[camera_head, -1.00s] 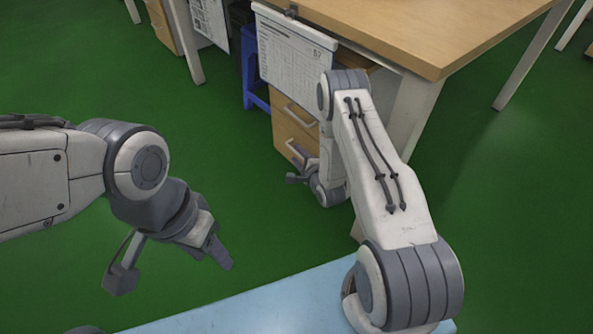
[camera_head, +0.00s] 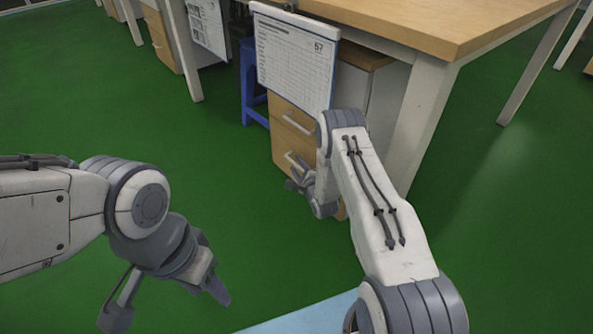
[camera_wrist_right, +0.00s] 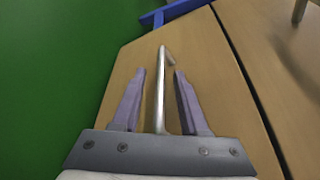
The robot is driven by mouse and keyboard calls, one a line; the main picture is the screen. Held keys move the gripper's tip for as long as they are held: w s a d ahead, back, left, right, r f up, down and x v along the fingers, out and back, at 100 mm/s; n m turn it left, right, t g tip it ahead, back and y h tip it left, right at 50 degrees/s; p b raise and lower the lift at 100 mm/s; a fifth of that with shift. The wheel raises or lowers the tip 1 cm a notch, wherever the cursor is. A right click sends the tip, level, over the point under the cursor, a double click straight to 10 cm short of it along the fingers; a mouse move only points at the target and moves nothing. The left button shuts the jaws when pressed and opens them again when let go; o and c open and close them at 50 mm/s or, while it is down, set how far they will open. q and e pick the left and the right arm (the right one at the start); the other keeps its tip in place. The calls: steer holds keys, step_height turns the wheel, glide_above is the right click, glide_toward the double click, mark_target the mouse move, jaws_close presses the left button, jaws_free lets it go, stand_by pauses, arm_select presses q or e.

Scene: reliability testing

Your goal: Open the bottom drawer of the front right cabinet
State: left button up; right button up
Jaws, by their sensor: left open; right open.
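The wooden cabinet (camera_head: 285,152) stands under the table, with an upper handle (camera_head: 298,124) and a lower handle (camera_head: 293,158) showing on its front. The drawers look shut. My right gripper (camera_head: 291,180) is open at the lower part of the front, partly hidden by its arm. In the right wrist view, a silver bar handle (camera_wrist_right: 160,85) lies between the open fingers of my right gripper (camera_wrist_right: 160,78), with gaps on both sides. The wooden drawer front (camera_wrist_right: 205,75) is behind it. My left gripper (camera_head: 166,302) is open and empty over the floor, away from the cabinet.
The wooden-topped table (camera_head: 440,25) has a white leg (camera_head: 420,125) right of the cabinet. A printed sheet (camera_head: 295,60) hangs over the cabinet's upper part. A blue stool (camera_head: 248,85) stands left of it. Green floor (camera_head: 200,130) is clear in front.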

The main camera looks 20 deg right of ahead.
steer(key=shift+w, duration=0.2)
jaws_close()
steer(key=shift+s, duration=0.1)
stand_by(1.3)
